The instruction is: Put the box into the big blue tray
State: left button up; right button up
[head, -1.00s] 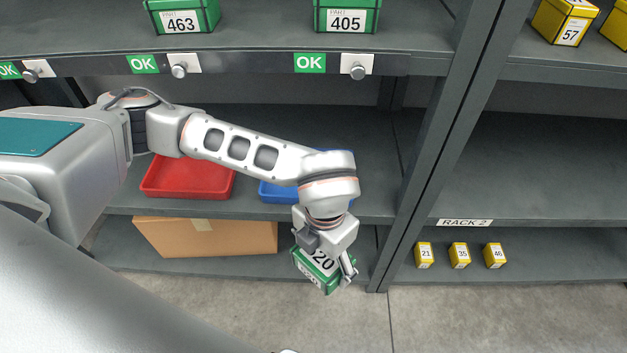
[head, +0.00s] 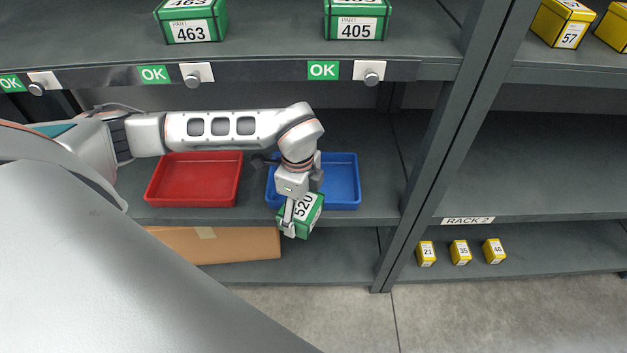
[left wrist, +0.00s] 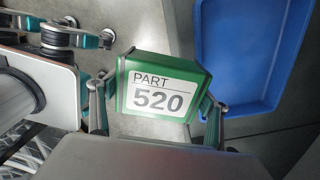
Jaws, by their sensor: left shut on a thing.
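The box is green with a white label reading PART 520 (head: 305,217). My left gripper (head: 298,214) is shut on it and holds it tilted, in front of the shelf edge. In the left wrist view the box (left wrist: 160,88) sits between the two fingers of the left gripper (left wrist: 157,108). The big blue tray (head: 344,180) stands on the middle shelf, behind and just above the box; my left wrist hides part of it. The tray (left wrist: 245,60) also shows at the upper right of the left wrist view, apart from the box, and its visible floor is empty. My right gripper is not in view.
An empty red tray (head: 194,180) stands left of the blue one. A cardboard box (head: 225,244) is on the bottom shelf. Green boxes (head: 191,22) stand on the shelf above. A rack upright (head: 437,150) rises to the right. Small yellow boxes (head: 459,252) sit lower right.

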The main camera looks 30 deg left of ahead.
pick_arm(q)
jog(key=w+a+b, duration=0.1)
jog(key=w+a, duration=0.2)
jog(key=w, duration=0.2)
jog(key=w+a, duration=0.3)
jog(key=w, duration=0.1)
jog(key=w+a+f+b, duration=0.1)
jog(key=w+a, duration=0.2)
jog(key=w, duration=0.2)
jog(key=shift+w+f+b, duration=0.1)
jog(key=shift+w+b, duration=0.2)
jog(key=shift+f, duration=1.05)
notch_tip(320, 180, down, 4)
jog(key=shift+r+b, duration=0.15)
jog(key=shift+b, duration=0.5)
jog(key=o, duration=1.5)
